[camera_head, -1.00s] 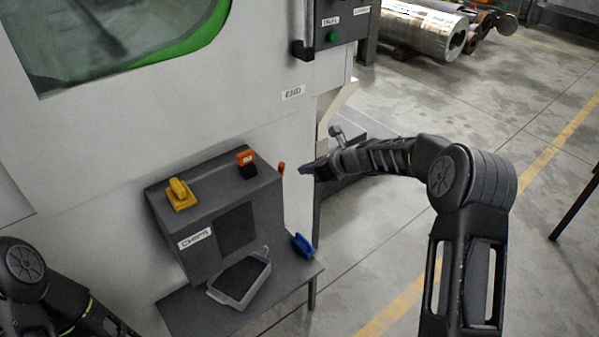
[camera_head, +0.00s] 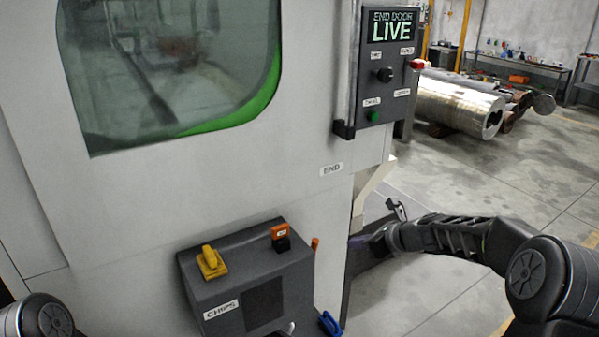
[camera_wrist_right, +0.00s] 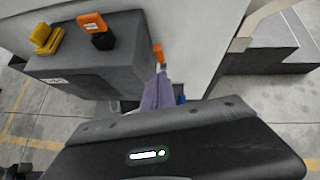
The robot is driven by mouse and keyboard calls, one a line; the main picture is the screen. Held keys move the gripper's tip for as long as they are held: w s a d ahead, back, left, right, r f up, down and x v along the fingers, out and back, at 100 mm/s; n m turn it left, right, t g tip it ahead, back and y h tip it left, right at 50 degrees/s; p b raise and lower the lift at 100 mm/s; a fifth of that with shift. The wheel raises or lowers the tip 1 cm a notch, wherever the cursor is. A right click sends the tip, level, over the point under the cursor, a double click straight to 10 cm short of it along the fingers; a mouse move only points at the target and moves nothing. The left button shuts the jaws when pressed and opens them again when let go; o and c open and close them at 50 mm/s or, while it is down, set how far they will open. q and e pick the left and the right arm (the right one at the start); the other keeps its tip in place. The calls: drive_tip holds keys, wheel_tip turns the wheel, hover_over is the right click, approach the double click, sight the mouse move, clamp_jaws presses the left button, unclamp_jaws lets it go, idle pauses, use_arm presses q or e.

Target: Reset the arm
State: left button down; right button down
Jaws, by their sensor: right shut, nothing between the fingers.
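My right arm comes in from the right. Its gripper (camera_head: 362,242) points left, in front of the white machine's lower corner and to the right of the grey CHIPS box (camera_head: 203,292). In the right wrist view its purple fingers (camera_wrist_right: 158,92) are together with nothing between them. They point toward a small orange-tipped part (camera_wrist_right: 158,53) beside the box, which also shows in the head view (camera_head: 315,243). A part of my left arm shows at the bottom left of the head view. Its gripper is out of the picture.
The white machine (camera_head: 250,180) fills the left, with a dark END DOOR panel (camera_head: 390,62) reading LIVE. A yellow item (camera_head: 211,263) and an orange-black switch (camera_head: 280,238) sit on the box. A blue item (camera_head: 329,323) is low beside it. Open floor (camera_head: 470,190) lies right.

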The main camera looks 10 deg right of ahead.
drive_tip(key=s+a+f+n+g+h, duration=0.2)
drive_tip(key=s+f+n, duration=0.5)
drive_tip(key=f+n, duration=0.3)
drive_tip(key=s+a+f+n+g+h, duration=0.25)
drive_tip(key=s+f+n, duration=0.55)
drive_tip(key=f, duration=0.5)
drive_tip(key=s+a+f+n+g+y, duration=0.1)
drive_tip(key=s+a+f+n, duration=0.1)
drive_tip(key=s+a, duration=0.3)
drive_tip(key=s+a+f+n+g+y, duration=0.1)
drive_tip(key=s+a+f+n, duration=0.2)
drive_tip(key=s, duration=0.8)
drive_tip(key=s+a+f+n+g+y, duration=0.1)
drive_tip(key=s+a+f+n, duration=0.2)
drive_tip(key=s+a, duration=0.4)
drive_tip(key=shift+s+f+n+g, duration=0.3)
drive_tip(key=shift+s+n, duration=0.4)
drive_tip(key=shift+s, duration=0.3)
